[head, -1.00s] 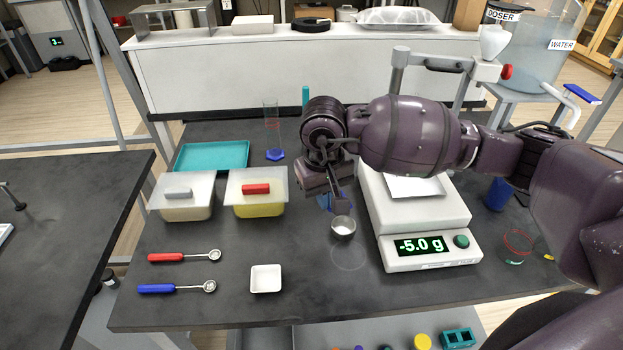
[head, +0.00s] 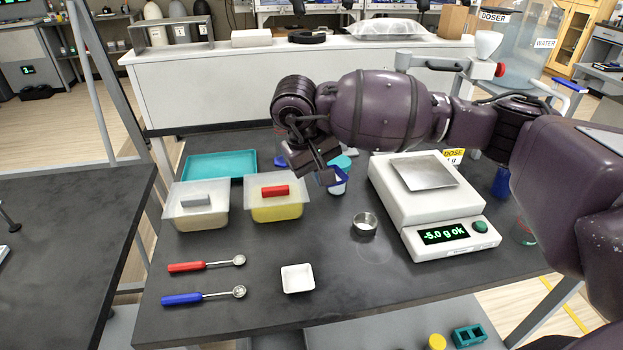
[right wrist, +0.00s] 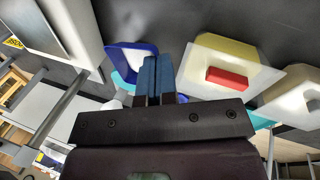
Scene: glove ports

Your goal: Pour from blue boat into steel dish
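The blue boat (head: 331,180) is at my right gripper (head: 322,173), behind and left of the steel dish (head: 365,224) in the head view. In the right wrist view the boat (right wrist: 111,51) shows as a blue rim around a pale area. The two fingers of the gripper (right wrist: 158,60) are close together at the boat's edge and appear shut on it. I cannot tell how much the boat holds. The steel dish stands upright on the dark table, left of the scale; its contents are unclear. My left gripper is not in view.
The scale (head: 427,205) reads "-5.0 g ok", with a bare metal plate (head: 425,172) on its pan. Two lidded tubs (head: 275,208) (head: 197,218), red (head: 186,267) and blue (head: 182,299) scoops and a white tray (head: 297,279) stand left.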

